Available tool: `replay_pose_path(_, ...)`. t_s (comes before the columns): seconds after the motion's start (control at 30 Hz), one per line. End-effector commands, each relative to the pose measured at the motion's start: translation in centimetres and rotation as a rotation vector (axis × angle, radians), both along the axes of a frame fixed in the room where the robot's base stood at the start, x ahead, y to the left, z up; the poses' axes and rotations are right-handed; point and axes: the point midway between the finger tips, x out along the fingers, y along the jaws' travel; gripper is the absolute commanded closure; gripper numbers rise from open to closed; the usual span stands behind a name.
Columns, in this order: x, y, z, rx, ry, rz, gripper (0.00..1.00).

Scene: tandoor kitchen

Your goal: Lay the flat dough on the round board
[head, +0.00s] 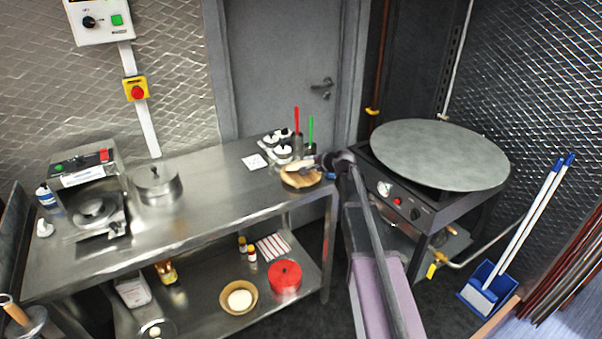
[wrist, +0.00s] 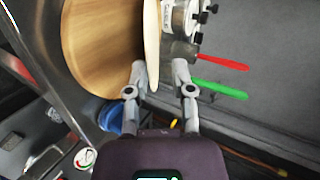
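The flat dough (wrist: 152,45) is a thin pale disc, seen nearly edge-on in the wrist view. The round board (wrist: 100,45) is light wood and lies to the left of the dough in that view. My gripper (wrist: 158,72) has one finger on each side of the dough's edge. The left finger is close to or touching the dough; a gap shows before the right finger. In the head view the board (head: 300,182) sits at the right end of the steel table, with my gripper (head: 325,162) at its right edge. I cannot tell whether dough and board touch.
A big round griddle (head: 440,155) stands at right. The steel table (head: 225,200) is clear left of the board.

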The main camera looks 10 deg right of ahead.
Motion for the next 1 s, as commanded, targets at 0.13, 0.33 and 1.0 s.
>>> replay_pose_path(0.13, 0.0, 0.0, 0.0, 0.000, 0.000, 0.000, 0.69)
replay_pose_path(0.33, -0.2, -0.1, 0.2, 0.000, 0.000, 0.000, 0.69)
replay_pose_path(1.0, -4.4, -2.3, 2.9, 0.000, 0.000, 0.000, 0.69)
